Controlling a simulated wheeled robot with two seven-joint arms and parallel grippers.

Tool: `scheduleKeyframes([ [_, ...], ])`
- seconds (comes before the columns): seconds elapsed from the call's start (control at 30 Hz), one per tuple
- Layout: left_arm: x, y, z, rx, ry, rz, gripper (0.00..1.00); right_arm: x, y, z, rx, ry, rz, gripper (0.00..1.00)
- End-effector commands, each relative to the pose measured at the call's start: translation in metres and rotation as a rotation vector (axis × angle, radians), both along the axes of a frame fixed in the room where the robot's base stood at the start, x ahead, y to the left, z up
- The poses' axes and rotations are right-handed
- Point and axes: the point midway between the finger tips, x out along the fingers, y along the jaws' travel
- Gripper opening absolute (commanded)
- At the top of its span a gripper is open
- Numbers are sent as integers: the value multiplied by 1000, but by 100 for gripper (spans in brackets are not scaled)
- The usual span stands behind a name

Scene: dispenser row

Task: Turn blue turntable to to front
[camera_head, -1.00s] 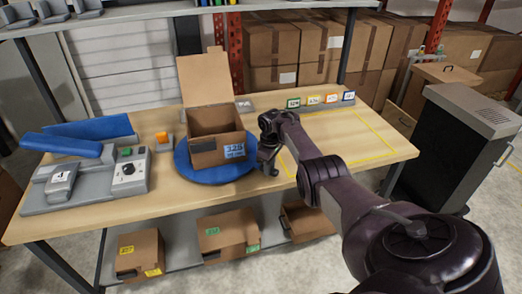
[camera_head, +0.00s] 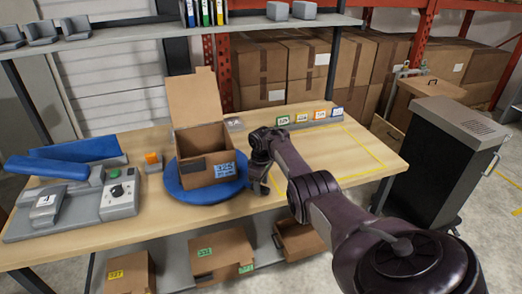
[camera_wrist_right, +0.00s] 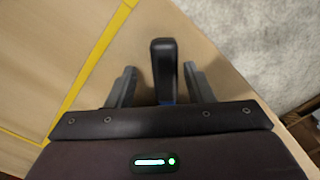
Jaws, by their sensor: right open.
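The blue turntable (camera_head: 187,197) lies on the wooden table, with an open brown cardboard box (camera_head: 205,165) on it. The box's tall flap stands up at the back, and a blue-and-white label faces front right. My right gripper (camera_head: 262,184) is at the turntable's right edge, low over the table. In the right wrist view, my right gripper's two fingers (camera_wrist_right: 158,88) are apart, with a dark upright bar (camera_wrist_right: 163,62) between them. A bit of blue shows beside this bar. My left gripper is out of view.
A grey device (camera_head: 75,208) with a dial and blue bar stands on the left. An orange button box (camera_head: 153,161) is beside the turntable. Coloured label holders (camera_head: 310,118) line the back. Yellow tape (camera_head: 375,152) marks a clear area at right. Boxes sit on the shelf below.

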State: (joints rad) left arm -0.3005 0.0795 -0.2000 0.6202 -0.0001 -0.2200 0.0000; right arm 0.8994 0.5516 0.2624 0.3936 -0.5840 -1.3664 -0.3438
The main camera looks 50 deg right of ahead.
Motion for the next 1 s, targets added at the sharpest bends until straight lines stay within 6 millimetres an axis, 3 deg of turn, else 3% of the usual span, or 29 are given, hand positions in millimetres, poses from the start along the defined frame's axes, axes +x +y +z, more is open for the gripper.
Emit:
scheduleKeyframes([
  [0.17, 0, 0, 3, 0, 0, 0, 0, 0, 0, 8, 1, -1, 1, 47],
  [0.6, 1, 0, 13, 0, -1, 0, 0, 1, -1, 72, 2, -2, 0, 47],
  [1.0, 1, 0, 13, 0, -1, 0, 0, 0, -1, 77, 1, 0, 0, 47],
])
